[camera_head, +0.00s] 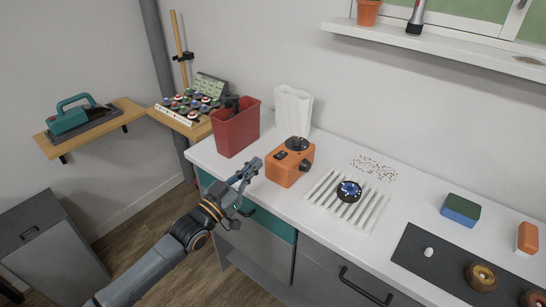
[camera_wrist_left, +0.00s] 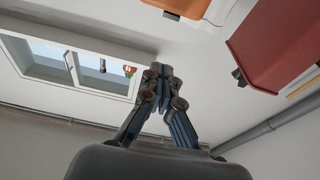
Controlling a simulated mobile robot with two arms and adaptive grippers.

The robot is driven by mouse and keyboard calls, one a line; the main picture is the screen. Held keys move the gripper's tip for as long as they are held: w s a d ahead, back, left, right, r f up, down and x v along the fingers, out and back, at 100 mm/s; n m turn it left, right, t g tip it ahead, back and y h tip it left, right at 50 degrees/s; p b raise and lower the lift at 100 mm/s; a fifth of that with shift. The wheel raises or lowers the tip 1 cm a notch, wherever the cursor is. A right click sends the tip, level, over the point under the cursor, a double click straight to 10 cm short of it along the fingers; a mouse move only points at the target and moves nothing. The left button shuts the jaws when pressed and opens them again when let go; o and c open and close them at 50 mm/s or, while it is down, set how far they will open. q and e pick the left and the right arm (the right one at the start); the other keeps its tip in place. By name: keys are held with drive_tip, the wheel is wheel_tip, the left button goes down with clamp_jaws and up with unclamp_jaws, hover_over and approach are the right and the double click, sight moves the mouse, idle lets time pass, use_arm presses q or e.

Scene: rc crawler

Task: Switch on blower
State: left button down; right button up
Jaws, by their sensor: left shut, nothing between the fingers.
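The blower appears to be the orange box-shaped device (camera_head: 289,164) on the white counter, with a dark round part on top, a dark switch on its upper left face and a black knob at its front right. My left gripper (camera_head: 254,168) is shut and empty, just left of the orange device at about the height of its body; I cannot tell whether they touch. In the left wrist view the shut fingers (camera_wrist_left: 158,75) point toward the wall, and part of the orange device (camera_wrist_left: 182,7) shows at the top edge. My right gripper is not in view.
A red bin (camera_head: 236,128) stands just behind the left gripper, with a white bag-like container (camera_head: 293,108) behind the device. A slatted white grille (camera_head: 372,206) holding a dark round part (camera_head: 349,190) lies to the right. A green-and-blue block (camera_head: 460,209) sits farther right.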

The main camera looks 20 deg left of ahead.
use_arm(q)
wheel_tip(320, 180, up, 2)
drive_tip(key=p, duration=0.1)
hover_over(281, 155)
drive_tip(key=r+v, duration=0.1)
drive_tip(key=v, duration=0.2)
wheel_tip(281, 155, down, 5)
drive_tip(key=shift+s+a+r+p, duration=0.15)
drive_tip(key=shift+r+p, duration=0.05)
drive_tip(key=shift+p, duration=0.15)
